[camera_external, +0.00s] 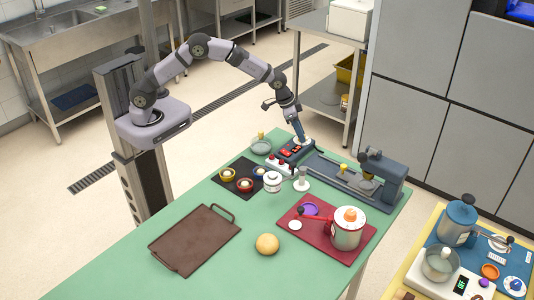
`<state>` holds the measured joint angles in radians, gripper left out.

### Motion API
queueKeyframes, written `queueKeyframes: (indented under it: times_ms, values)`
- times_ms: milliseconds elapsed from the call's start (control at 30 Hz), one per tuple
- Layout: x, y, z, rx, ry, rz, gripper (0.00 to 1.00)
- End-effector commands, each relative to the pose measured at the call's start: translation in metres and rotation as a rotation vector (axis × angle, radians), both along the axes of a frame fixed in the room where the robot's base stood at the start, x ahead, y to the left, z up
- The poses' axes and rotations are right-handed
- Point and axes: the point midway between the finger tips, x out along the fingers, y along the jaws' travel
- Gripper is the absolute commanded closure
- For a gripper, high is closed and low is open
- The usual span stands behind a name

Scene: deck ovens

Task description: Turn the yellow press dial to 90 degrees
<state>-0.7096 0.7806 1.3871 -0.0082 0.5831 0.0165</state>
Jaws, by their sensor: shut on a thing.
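A dark control panel (291,151) with red parts on top and pale knobs on its front stands at the far edge of the green table. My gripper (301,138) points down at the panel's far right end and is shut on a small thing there. The fingers hide that thing, and I cannot tell its colour or angle. The grey-blue press (394,174) stands to the right at the table's far corner. A small yellow part (343,168) shows on the long base left of the press, apart from my gripper. I cannot tell whether it is a dial.
A bowl (261,148) with a yellow knob stands left of the panel. A white jar (272,181), a dark mat with small cups (244,184), a red board with a pot (347,229), a bun (267,244) and a brown tray (195,240) stand nearer. The table's near left is clear.

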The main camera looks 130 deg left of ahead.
Motion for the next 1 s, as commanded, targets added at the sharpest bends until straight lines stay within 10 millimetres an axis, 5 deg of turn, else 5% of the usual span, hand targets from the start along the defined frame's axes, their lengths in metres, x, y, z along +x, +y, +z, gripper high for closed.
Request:
queueKeyframes:
  times_ms: [1000]
  values:
    - [-0.0014,0.0096,0.0012,0.0,-0.002,-0.954,0.96]
